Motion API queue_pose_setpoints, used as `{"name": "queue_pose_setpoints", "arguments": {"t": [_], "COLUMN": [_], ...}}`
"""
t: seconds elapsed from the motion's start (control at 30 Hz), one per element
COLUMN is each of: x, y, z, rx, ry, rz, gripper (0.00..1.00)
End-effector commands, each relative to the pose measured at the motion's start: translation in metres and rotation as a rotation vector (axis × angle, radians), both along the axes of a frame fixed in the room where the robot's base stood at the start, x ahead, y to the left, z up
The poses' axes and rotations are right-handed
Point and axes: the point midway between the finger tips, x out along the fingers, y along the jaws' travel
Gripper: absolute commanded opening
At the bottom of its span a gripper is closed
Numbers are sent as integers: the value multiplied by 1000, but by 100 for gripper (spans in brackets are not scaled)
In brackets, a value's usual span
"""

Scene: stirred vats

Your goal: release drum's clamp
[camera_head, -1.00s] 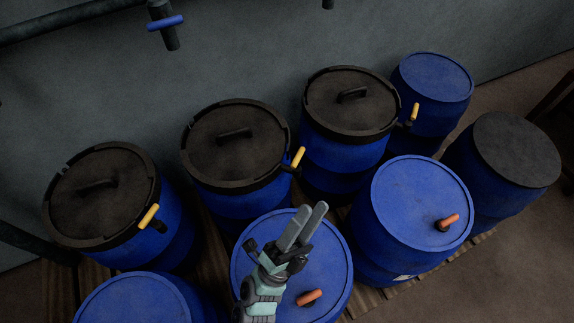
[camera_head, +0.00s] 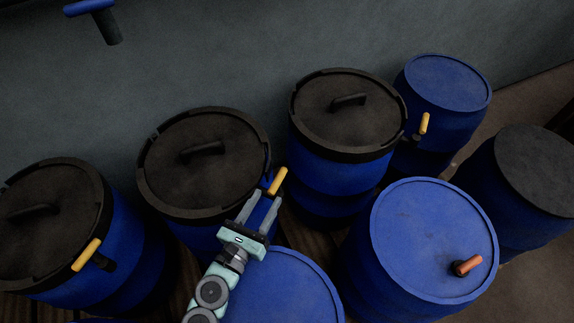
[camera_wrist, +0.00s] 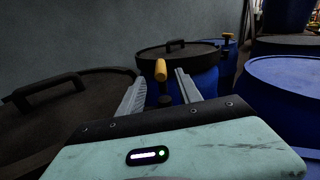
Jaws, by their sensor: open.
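The middle dark-lidded blue drum (camera_head: 190,232) has a clamp ring around its lid (camera_head: 222,130) and a yellow-handled lever (camera_head: 277,181) at its right front edge. My gripper (camera_head: 270,193) is open at this lever, with its fingers pointing up toward the yellow handle. In the wrist view the yellow handle (camera_wrist: 161,70) stands upright between the two spread fingers (camera_wrist: 160,83), near their tips. I see a gap on both sides of it and cannot tell how deep it sits between them. The lever's lower end shows dark between the fingers.
A plain blue drum lid (camera_head: 285,290) lies under my arm. Another blue lid (camera_head: 430,235) has an orange bung. A pipe with a blue handle (camera_head: 90,6) hangs top left.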

Motion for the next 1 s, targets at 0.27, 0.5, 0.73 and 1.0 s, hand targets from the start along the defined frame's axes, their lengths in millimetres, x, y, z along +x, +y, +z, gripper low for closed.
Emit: {"name": "queue_pose_setpoints", "arguments": {"t": [0.27,0.5,0.73,1.0], "x": [36,68,84,87], "y": [-22,-39,-47,-48], "z": [-1,1,0,0], "rx": [-2,-4,-5,-5], "ry": [1,-2,1,1], "rz": [-7,-6,-5,-3], "gripper": [41,41,41,41]}}
